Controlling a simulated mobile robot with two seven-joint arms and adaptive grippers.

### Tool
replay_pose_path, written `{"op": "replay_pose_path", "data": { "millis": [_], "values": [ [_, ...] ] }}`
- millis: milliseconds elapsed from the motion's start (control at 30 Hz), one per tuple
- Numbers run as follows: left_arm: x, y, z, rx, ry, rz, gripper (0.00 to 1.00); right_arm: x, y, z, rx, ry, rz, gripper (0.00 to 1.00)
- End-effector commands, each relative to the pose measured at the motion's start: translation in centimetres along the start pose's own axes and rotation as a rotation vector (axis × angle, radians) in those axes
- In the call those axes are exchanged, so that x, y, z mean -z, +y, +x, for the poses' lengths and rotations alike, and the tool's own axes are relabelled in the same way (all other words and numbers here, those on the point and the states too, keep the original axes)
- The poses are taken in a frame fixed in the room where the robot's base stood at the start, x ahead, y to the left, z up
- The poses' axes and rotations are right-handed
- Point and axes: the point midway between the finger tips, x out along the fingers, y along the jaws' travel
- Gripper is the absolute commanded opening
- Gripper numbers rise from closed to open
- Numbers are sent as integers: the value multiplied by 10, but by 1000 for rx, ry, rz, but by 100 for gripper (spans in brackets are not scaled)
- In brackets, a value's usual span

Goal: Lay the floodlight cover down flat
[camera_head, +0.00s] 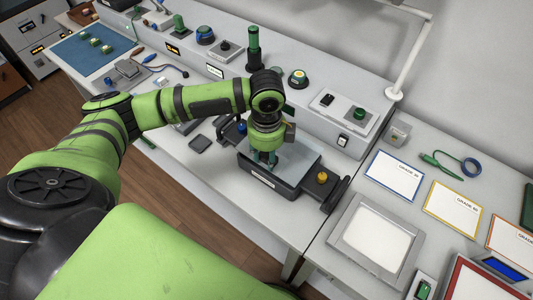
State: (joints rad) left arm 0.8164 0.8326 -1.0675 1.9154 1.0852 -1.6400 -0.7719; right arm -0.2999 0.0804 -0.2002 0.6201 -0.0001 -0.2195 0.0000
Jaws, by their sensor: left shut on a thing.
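My left gripper (265,158) points straight down over a dark tray-like unit (268,182) with a white label on its front. Its fingers are closed on a part at the pale grey-green plate inside this unit; I take this plate to be the floodlight cover (297,158). The plate looks about level with the unit's rim, but the gripper hides part of it. I cannot tell whether it rests fully flat. My right gripper is not in view.
A yellow knob (322,177) and a black handle (337,194) are right of the unit. A small dark square tray (200,143) lies to its left. A raised console (320,110) with buttons runs behind. A framed white panel (375,238) lies on the right table.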

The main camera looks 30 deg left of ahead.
Motion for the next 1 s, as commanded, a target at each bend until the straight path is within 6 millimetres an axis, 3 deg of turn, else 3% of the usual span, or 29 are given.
{"op": "replay_pose_path", "data": {
  "millis": [433, 767, 1000],
  "values": [
    [0, 0, -10, 1, 0, 0, 0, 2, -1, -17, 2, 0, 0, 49],
    [0, 0, -8, 2, 0, -3, 0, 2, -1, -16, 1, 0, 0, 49],
    [5, -3, -15, 8, 8, -174, 0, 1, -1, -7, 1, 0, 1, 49]
  ]
}}
